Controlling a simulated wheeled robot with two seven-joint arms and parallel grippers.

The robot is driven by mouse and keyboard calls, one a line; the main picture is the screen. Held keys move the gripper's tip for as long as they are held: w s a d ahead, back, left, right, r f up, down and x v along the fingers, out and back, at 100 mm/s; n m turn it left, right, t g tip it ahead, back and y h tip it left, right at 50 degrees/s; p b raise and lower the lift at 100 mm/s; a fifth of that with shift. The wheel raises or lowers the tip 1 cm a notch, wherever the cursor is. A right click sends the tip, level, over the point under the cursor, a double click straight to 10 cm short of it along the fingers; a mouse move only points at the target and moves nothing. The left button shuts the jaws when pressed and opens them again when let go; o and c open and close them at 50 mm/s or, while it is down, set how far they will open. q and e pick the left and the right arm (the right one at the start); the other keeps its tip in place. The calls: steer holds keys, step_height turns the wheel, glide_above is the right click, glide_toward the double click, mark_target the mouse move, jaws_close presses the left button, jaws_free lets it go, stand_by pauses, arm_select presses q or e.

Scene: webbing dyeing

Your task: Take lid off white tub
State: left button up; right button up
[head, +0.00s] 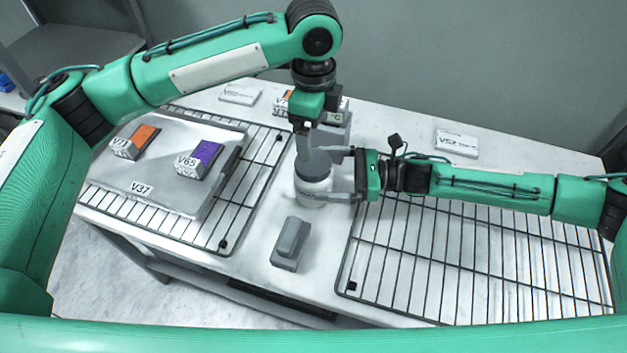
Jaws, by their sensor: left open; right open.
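The white tub (312,190) stands upright on the table between the two wire racks. A grey lid (313,166) sits on top of it. My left gripper (304,150) is open and points down from above, with its fingers at the lid; whether they touch it I cannot tell. My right gripper (335,174) comes in level from the right. It is open, with its fingers around or just beside the tub; contact is not clear. My grippers hide part of the lid and the tub's right side.
A grey block-shaped object (290,243) stands in front of the tub. At left, a tray (150,190) on a wire rack (250,200) holds an orange piece (145,135) and a purple piece (203,153). The right wire rack (480,260) is empty. Labelled cards (457,143) lie at the back.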

mark_target(313, 162)
steer(key=shift+a, duration=2)
arm_select(q)
steer(key=shift+s, duration=0.1)
arm_select(e)
steer(key=shift+c, duration=0.4)
steer(key=c, duration=1.8)
arm_select(q)
steer(key=m, duration=0.3)
steer(key=shift+r+m, duration=0.15)
steer(key=shift+m, duration=0.25)
arm_select(e)
steer(key=shift+c, duration=0.3)
arm_select(q)
steer(key=m, duration=0.4)
steer(key=shift+m, duration=0.4)
steer(key=m, duration=0.4)
steer(key=shift+r+m, duration=0.1)
steer(key=shift+m, duration=0.2)
steer(key=m, duration=0.4)
steer(key=shift+m, duration=0.3)
steer(key=shift+f, duration=3.95)
steer(key=shift+c, duration=0.2)
